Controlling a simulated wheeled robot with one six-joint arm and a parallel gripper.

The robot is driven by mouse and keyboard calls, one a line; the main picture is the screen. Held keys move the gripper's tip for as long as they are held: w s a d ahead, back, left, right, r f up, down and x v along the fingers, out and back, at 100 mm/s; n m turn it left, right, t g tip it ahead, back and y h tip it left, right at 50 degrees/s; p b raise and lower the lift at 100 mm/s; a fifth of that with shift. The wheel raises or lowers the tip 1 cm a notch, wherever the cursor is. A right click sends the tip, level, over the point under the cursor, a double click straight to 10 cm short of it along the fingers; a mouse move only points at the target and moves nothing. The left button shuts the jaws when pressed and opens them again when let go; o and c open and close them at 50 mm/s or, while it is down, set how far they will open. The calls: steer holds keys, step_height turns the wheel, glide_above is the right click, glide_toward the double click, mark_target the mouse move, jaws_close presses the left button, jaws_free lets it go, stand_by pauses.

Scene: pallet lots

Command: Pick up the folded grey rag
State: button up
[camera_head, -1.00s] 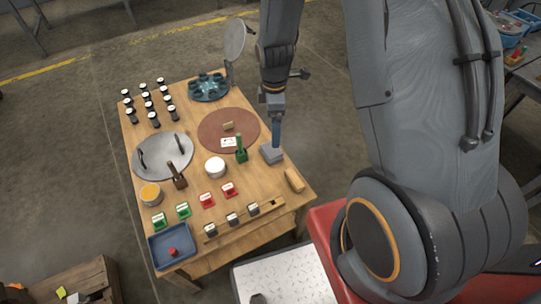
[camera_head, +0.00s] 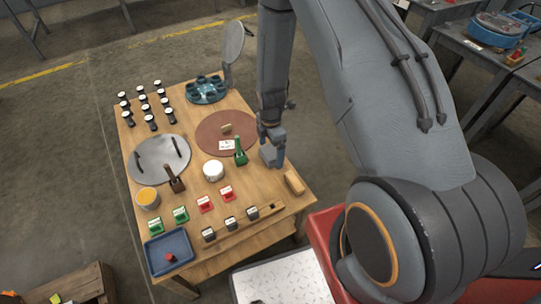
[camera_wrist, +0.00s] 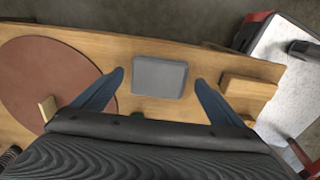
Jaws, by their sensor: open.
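The folded grey rag (camera_wrist: 159,77) lies flat on the wooden table in the wrist view, a grey rounded rectangle. My gripper (camera_wrist: 160,82) is open, with one blue-grey finger to each side of the rag in that picture. The fingers look apart from the rag, and their height above it is hard to judge. In the head view my gripper (camera_head: 274,158) is over the right part of the table, and the rag (camera_head: 267,155) shows only partly beside it.
A wooden block (camera_head: 294,183) lies close to the right of the rag. A round brown mat (camera_head: 213,121) with a green-handled stamp (camera_head: 240,156) on its edge is to the left. Several small items and a blue tray (camera_head: 184,259) stand on the table's left and front.

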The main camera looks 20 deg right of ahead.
steer(key=shift+f, duration=0.5)
steer(key=c, duration=1.1)
steer(key=shift+c, duration=0.2)
steer(key=shift+r, duration=0.1)
